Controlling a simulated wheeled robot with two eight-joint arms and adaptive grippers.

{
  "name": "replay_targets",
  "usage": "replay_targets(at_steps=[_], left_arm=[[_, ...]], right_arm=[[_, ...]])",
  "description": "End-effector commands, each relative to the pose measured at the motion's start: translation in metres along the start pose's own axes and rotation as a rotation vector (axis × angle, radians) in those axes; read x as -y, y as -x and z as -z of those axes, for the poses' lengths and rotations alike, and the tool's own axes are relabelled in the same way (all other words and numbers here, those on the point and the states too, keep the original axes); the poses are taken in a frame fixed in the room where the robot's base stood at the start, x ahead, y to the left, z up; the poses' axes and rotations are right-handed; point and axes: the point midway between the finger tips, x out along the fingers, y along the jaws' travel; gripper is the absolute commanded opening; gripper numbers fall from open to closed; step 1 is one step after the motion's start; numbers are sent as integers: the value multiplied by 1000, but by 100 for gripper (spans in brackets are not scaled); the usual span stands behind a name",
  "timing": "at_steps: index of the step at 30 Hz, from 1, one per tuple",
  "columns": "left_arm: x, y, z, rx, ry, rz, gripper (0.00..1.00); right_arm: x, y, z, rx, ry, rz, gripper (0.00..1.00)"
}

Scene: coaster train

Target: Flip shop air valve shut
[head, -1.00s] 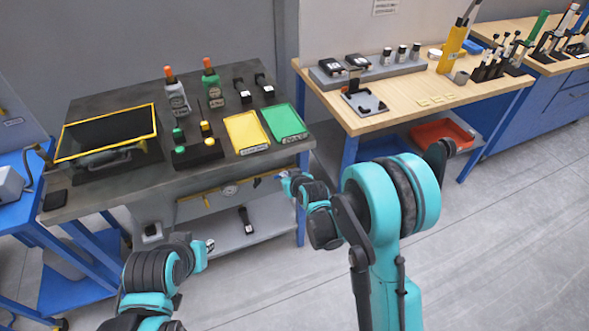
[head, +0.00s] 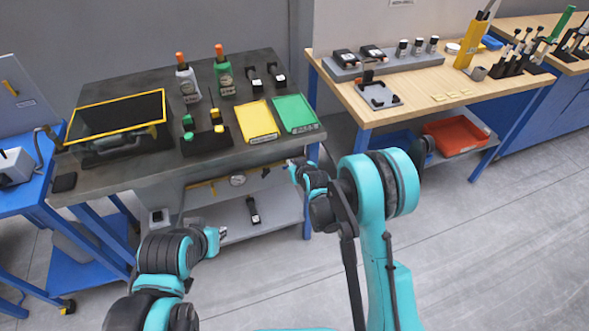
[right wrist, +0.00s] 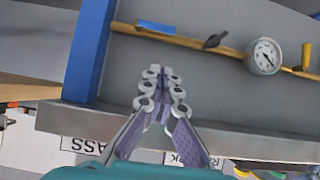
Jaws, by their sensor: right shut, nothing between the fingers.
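A yellow air pipe (right wrist: 180,40) runs under the edge of the dark workbench. I cannot tell which lever is the shop air valve. In the head view the gauge (head: 237,180) and pipe (head: 203,184) show small under the bench. My right gripper (right wrist: 160,78) is shut and empty, near the pipe but apart from the levers in the picture. It also shows in the head view (head: 291,164). My left gripper (head: 220,234) hangs low before the bench; its fingers are too small to judge.
The dark workbench (head: 95,180) bears a yellow tray (head: 257,121), a green tray (head: 295,113) and bottles (head: 187,82). A blue bench leg (right wrist: 90,48) stands close to my right gripper. A wooden table (head: 420,90) stands to the right. The floor between is clear.

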Motion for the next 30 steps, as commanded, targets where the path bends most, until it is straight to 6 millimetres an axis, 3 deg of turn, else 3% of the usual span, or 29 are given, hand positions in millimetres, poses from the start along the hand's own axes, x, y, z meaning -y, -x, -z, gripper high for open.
replay_targets(at_steps=[1, 6, 12, 30], left_arm=[[0, -6, -4, 0, 0, 0, 20], [0, -16, -11, 0, 0, 0, 20], [0, -27, -20, 0, 0, 0, 20], [0, -29, -21, 0, 0, 0, 20]], right_arm=[[0, -14, -3, 0, 0, 0, 0], [0, -49, -3, 0, 0, 1, 0], [0, -68, -23, 0, 0, 1, 0], [0, -74, -28, 0, 5, -2, 0]])
